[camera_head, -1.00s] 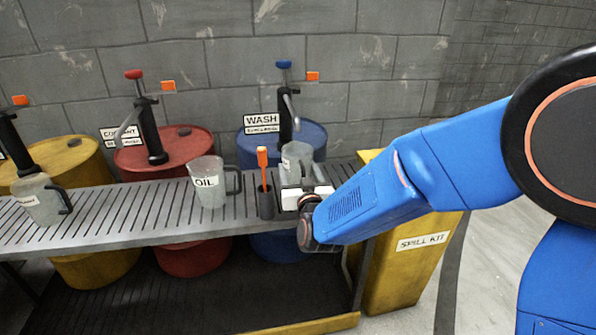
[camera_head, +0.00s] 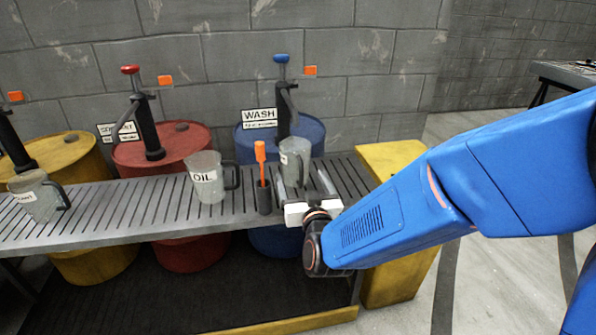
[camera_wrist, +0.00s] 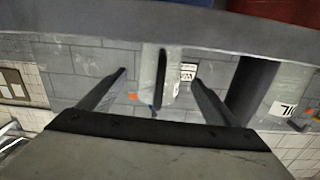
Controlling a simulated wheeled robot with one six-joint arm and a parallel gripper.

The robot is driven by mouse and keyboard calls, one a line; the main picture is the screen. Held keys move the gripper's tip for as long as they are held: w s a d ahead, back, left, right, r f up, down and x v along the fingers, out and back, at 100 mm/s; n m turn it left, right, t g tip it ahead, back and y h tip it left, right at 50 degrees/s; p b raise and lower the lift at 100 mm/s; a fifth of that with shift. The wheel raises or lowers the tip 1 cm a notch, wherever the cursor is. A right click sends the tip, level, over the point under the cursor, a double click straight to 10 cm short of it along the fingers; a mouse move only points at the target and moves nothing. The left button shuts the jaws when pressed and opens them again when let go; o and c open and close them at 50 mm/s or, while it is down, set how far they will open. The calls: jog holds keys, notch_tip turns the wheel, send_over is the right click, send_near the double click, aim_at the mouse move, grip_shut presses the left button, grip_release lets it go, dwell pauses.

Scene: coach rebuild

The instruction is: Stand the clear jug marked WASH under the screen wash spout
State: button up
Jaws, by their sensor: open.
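The clear jug (camera_head: 296,165) stands upright on the slatted shelf in front of the blue drum. Its small white label is too small to read. The angled spout of the blue-topped pump (camera_head: 283,110) ends just above the jug's mouth in this view. My gripper (camera_head: 306,182) is open, on the near side of the jug, with its fingers pointing at it. In the wrist view, which is upside down, the jug (camera_wrist: 150,72) shows between and beyond the two open fingertips (camera_wrist: 160,77), with its dark handle facing me. The fingers do not appear to grip it.
Left of the jug stand a dark holder (camera_head: 265,198) with an orange-handled tool and the OIL jug (camera_head: 208,180). Another jug (camera_head: 38,197) stands at far left. The WASH sign (camera_head: 259,115) is on the wall. A yellow bin (camera_head: 400,275) is at the shelf's right end.

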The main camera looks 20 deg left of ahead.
jog(key=shift+v, duration=2.15)
jog(key=shift+w+d+r, duration=0.1)
jog(key=shift+w+d, duration=0.1)
jog(key=shift+d, duration=0.1)
jog(key=w+d+r+m+g+h, duration=0.2)
jog(key=d+g+h, duration=0.25)
jog(key=d, duration=1.95)
jog(key=s+d+f+m+g+h, duration=0.2)
jog(key=s+d+g+h, duration=0.3)
jog(key=s+d, duration=1.7)
jog(key=shift+d+f+m+g, duration=0.15)
jog(key=shift+d+m+g, duration=0.3)
jog(key=shift+d+m, duration=0.6)
jog(key=shift+d, duration=0.1)
